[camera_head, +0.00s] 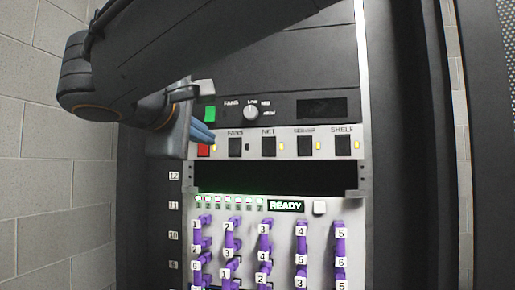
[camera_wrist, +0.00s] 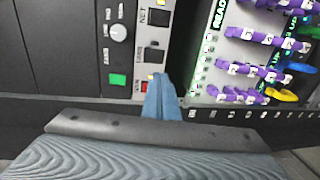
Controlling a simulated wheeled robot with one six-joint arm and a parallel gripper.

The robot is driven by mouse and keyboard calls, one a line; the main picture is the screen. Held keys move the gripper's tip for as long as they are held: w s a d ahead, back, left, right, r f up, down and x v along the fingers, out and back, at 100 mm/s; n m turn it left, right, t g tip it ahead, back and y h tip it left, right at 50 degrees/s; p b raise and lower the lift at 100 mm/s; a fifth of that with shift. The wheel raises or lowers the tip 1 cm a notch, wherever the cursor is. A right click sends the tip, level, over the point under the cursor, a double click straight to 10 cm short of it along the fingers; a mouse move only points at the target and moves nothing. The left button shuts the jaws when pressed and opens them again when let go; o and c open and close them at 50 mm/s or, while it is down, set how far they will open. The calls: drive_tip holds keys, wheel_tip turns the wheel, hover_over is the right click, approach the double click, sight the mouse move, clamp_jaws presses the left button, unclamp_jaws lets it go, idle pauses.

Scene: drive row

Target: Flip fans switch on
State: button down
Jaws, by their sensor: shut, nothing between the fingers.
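The FANS switch (camera_head: 235,147) is a black rocker on a pale panel, under its label. The small lamp beside it (camera_head: 247,147) is dark. My gripper (camera_head: 203,132) is shut and empty, its blue fingertips in front of the panel's left end, left of the FANS switch, by the red switch (camera_head: 203,151). In the wrist view my gripper's fingertips (camera_wrist: 159,80) lie just below the FANS switch (camera_wrist: 155,54), beside the red switch (camera_wrist: 140,88). I cannot tell whether they touch the panel.
NET (camera_head: 268,147), SENSOR (camera_head: 304,146) and SHELF (camera_head: 342,145) switches have lit yellow lamps. Above are a green button (camera_head: 210,113) and a FANS knob (camera_head: 251,112). Below are a dark open slot (camera_head: 270,178) and a patch panel (camera_head: 319,270) with purple plugs.

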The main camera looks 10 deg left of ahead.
sight(234, 153)
drive_tip(key=w+p, duration=0.1)
drive_tip(key=w, duration=0.3)
drive_tip(key=w+f+p, duration=0.1)
drive_tip(key=w+p, duration=0.1)
drive_tip(key=w, duration=0.3)
drive_tip(key=w+d+f+p, duration=0.1)
drive_tip(key=w, duration=0.3)
drive_tip(key=shift+w+d, duration=0.1)
drive_tip(key=shift+w, duration=0.25)
drive_tip(key=shift+f, duration=0.1)
